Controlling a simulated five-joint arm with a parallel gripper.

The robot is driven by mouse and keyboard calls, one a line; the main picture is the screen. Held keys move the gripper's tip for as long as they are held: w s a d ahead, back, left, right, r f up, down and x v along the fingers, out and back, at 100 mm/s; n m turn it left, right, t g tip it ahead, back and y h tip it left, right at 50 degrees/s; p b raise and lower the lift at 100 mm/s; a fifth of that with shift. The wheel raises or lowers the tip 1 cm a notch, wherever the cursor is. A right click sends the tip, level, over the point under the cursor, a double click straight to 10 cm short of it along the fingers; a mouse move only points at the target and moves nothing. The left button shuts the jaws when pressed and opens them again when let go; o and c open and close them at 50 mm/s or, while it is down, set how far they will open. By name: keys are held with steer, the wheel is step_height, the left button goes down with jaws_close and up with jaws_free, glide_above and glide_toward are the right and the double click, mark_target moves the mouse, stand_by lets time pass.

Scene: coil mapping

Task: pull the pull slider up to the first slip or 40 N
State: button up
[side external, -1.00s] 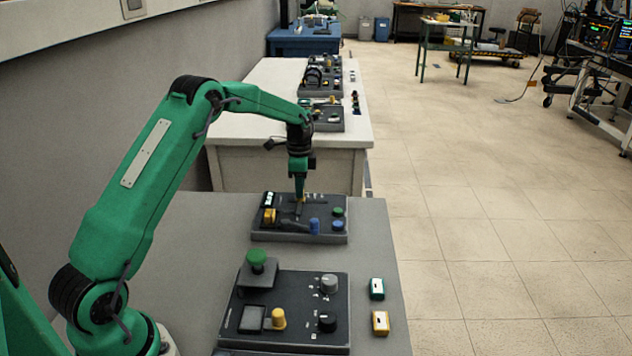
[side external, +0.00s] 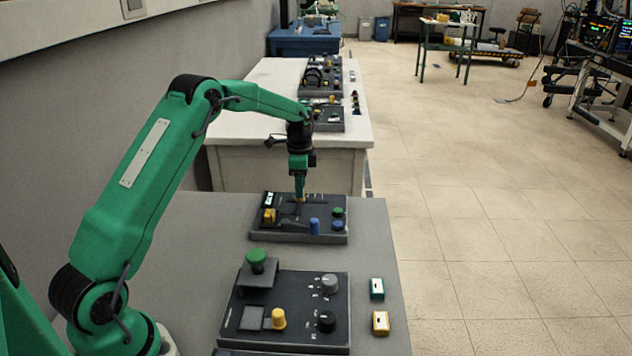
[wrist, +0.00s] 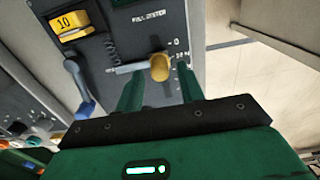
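The pull slider has a tan-yellow knob (wrist: 160,68) at the right end of a pale bar in the wrist view, beside a small printed scale. In the side view it is a small spot (side external: 300,198) under my gripper, on the far dark panel (side external: 265,229). My gripper (wrist: 160,72) has its two green fingers apart, one on each side of the knob, with a visible gap on both sides. In the side view my gripper (side external: 299,192) points down over the panel. Whether the fingertips reach the knob's depth is unclear.
A yellow block marked 10 (wrist: 69,24) and a blue-handled lever (wrist: 79,88) are left of the slider. A nearer panel (side external: 295,286) holds a green button (side external: 257,257) and several knobs. Teal (side external: 377,289) and yellow (side external: 381,322) boxes lie on the table's right.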

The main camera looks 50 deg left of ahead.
steer(key=shift+r, duration=3.2)
steer(key=shift+d+r, duration=0.1)
steer(key=shift+s+d+r, duration=0.1)
steer(key=shift+r, duration=0.15)
steer(key=s+d+r+n+t, duration=0.3)
steer(key=s+d+r+n, duration=0.1)
steer(key=s+d+r, duration=0.85)
steer(key=s+d+n+t, duration=0.1)
steer(key=s+d+n, duration=0.1)
steer(key=s, duration=0.8)
steer(key=s+d+n+t, duration=0.1)
steer(key=s+d+n, duration=0.2)
steer(key=s, duration=0.7)
steer(key=shift+d+f+t, duration=0.3)
steer(key=shift+d+f, duration=0.15)
steer(key=shift+c, duration=0.4)
stand_by(0.4)
